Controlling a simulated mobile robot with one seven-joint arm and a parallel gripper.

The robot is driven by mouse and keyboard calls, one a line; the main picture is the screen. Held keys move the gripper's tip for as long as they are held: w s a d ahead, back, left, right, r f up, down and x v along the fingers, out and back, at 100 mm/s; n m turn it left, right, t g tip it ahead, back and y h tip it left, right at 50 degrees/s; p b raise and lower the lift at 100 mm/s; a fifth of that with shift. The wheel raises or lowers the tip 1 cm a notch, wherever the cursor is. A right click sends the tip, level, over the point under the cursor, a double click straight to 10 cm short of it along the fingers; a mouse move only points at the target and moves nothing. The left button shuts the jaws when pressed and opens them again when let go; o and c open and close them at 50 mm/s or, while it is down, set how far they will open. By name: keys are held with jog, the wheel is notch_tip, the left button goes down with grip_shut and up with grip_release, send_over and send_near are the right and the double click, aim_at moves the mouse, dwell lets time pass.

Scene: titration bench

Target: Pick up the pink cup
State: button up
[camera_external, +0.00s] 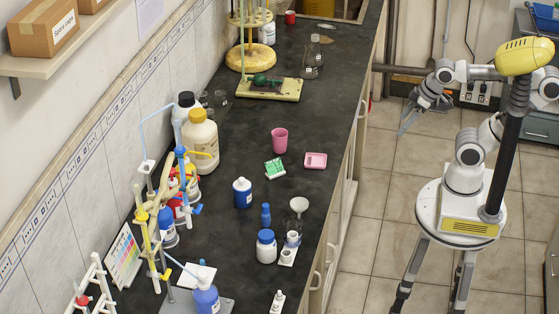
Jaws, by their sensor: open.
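The pink cup (279,141) stands upright on the dark bench top, near the middle of its length. My gripper (404,129) is open and empty. It hangs over the tiled floor to the right of the bench, clear of the bench edge and well apart from the cup. Nothing visible blocks the cup from this view.
A pink square dish (315,160) and a green-and-white box (275,169) lie close to the cup. A blue bottle (242,193) stands nearer the camera. Large bottles (201,140) stand along the wall. Beyond the cup is a burette stand base (268,88). The bench right of the cup is clear.

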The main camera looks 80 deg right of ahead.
dwell(0.5)
jog(key=n+t+h+b, duration=0.35)
jog(key=n+h, duration=0.65)
jog(key=n, duration=1.7)
send_over(276, 133)
jog(key=s+a, duration=1.1)
jog(key=s, duration=0.1)
notch_tip(276, 133, down, 21)
jog(key=shift+t, duration=0.35)
jog(key=x, duration=1.2)
jog(key=shift+w+a+r, duration=0.2)
jog(key=shift+x, duration=2.9)
jog(key=shift+w+a, duration=0.1)
